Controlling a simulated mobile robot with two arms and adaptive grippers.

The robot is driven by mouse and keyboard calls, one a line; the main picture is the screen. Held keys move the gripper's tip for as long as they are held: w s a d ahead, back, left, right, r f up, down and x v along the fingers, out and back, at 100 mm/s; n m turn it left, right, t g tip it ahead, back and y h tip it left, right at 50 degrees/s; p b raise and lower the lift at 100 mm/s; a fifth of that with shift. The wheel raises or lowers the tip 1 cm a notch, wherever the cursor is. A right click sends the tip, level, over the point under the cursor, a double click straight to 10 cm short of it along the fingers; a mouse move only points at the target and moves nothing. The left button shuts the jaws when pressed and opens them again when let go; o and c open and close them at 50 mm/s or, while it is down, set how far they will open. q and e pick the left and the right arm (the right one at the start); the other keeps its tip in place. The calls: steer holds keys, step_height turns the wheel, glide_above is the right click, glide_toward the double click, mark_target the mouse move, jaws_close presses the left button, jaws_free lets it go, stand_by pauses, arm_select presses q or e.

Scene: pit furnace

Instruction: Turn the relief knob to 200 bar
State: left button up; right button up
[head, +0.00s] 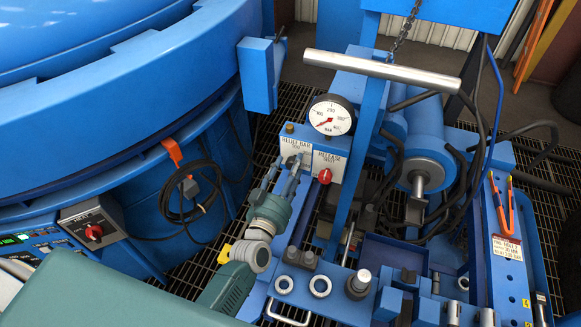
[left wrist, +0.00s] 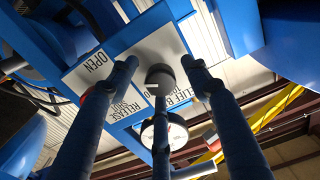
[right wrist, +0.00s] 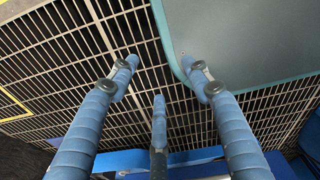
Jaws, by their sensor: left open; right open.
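The relief knob (left wrist: 160,75) is a round grey knob in the left wrist view, in front of the white relief label plate. In the head view my left gripper (head: 290,170) is at the "RELIEF BAR" plate (head: 297,147) and largely hides the knob. The left fingers (left wrist: 160,64) are open on both sides of the knob; I cannot tell whether they touch it. The pressure gauge (head: 332,115) has a red needle pointing lower left, near the low end of its scale. My right gripper (right wrist: 159,75) is open and empty over floor grating, outside the head view.
A red release knob (head: 325,176) sits on the "RELEASE" plate right of my left fingers. A silver bar handle (head: 382,71) crosses above the gauge. The blue furnace (head: 130,80) fills the left. Hoses and a blue cylinder (head: 420,150) stand at right.

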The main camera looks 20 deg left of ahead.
steer(key=shift+s, duration=0.15)
arm_select(q)
steer(key=c, duration=1.1)
steer(key=shift+c, duration=0.2)
arm_select(e)
steer(key=shift+s, duration=0.7)
